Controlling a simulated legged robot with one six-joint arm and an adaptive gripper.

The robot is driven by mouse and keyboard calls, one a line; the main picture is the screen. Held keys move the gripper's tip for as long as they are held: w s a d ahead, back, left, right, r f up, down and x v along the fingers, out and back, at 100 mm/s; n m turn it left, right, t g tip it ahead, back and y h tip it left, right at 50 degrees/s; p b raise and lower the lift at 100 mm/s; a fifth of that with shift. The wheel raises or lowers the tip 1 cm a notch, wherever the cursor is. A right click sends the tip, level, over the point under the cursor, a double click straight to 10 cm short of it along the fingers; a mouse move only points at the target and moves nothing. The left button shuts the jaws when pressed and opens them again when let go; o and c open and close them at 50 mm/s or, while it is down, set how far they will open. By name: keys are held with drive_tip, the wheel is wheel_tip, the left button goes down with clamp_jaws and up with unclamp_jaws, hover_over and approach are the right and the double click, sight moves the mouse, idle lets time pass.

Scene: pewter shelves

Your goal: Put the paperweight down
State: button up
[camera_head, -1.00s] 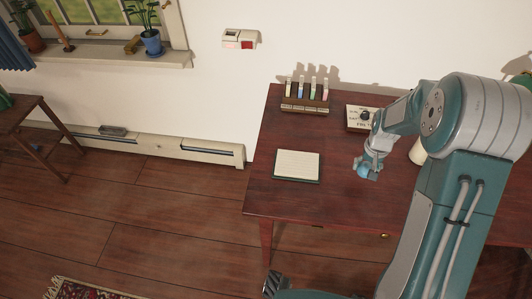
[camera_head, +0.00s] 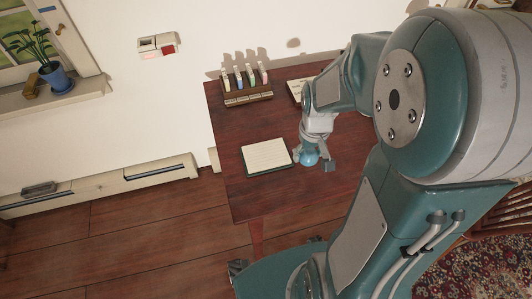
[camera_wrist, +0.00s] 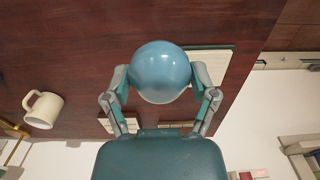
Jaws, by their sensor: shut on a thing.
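The paperweight is a glossy blue ball (camera_wrist: 160,70) between the fingers of my gripper (camera_wrist: 162,86) in the wrist view. The fingers touch it on both sides. In the head view the paperweight (camera_head: 310,158) shows as a small blue shape at the end of my gripper (camera_head: 314,161), over the dark wooden desk (camera_head: 235,190), just right of the notepad (camera_head: 266,155). I cannot tell whether the ball touches the desk top.
A white box (camera_head: 296,91) is partly hidden by my arm. A cream mug (camera_wrist: 43,109) stands on the desk in the wrist view. The desk's front left is clear.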

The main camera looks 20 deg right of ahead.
drive_tip(key=w+a+f, duration=0.4)
drive_tip(key=w, duration=0.4)
hover_over(272, 152)
drive_tip(key=s, duration=0.1)
drive_tip(key=f, duration=0.4)
drive_tip(key=shift+d+f, duration=0.2)
drive_tip(key=shift+f, duration=0.15)
drive_tip(key=shift+w+a+f, duration=0.25)
drive_tip(key=shift+w+f, duration=0.25)
drive_tip(key=shift+f, duration=1.65)
drive_tip(key=o, duration=1.2)
drive_tip(key=shift+f, duration=0.1)
